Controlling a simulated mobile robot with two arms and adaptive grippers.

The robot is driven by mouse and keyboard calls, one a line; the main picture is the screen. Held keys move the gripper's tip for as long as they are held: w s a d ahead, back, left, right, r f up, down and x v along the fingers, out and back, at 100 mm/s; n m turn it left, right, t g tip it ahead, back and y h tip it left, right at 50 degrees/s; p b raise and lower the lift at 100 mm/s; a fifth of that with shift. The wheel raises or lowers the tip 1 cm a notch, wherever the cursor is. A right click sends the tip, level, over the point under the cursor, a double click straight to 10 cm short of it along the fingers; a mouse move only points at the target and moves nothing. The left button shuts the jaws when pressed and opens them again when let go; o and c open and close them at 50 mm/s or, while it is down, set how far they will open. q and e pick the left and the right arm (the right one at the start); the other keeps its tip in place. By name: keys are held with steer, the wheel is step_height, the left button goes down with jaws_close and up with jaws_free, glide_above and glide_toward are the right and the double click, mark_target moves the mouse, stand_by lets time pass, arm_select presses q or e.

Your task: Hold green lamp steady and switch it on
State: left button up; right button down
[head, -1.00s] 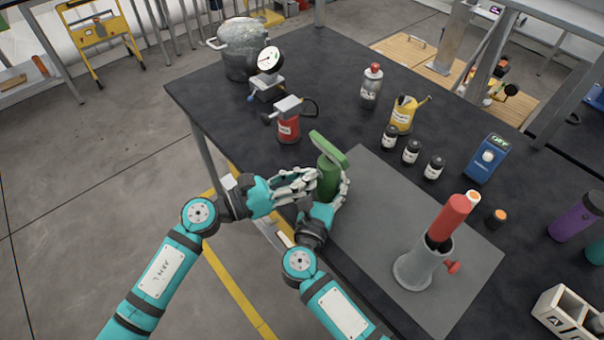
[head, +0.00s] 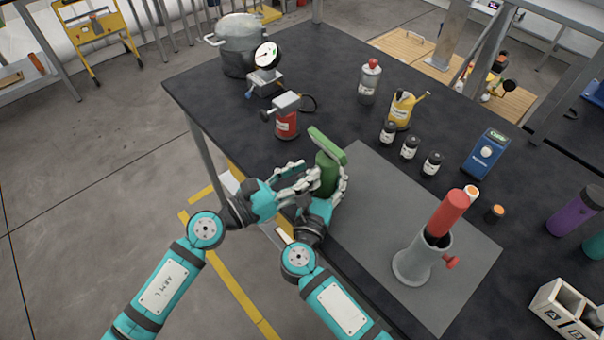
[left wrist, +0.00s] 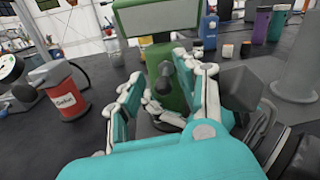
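The green lamp (head: 326,175) stands upright at the near edge of the black table, its flat rectangular head tilted on top. It fills the upper middle of the left wrist view (left wrist: 158,52), where a dark knob (left wrist: 187,78) shows on its body. No glow is visible. My right gripper (head: 334,193) is closed around the lamp's lower body from the near right; part of the grip is hidden. My left gripper (head: 304,177) is just left of the lamp. Its fingers are spread and empty, pointing at the knob side.
A red canister (head: 286,122) stands behind and left of the lamp. A grey mat (head: 375,225) lies to the right, with a grey holder (head: 412,267) bearing a red cylinder. Small black jars (head: 410,148) and a blue box (head: 486,153) stand farther right.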

arm_select(q)
steer(key=shift+s+d, duration=0.2)
steer(key=shift+g, duration=0.3)
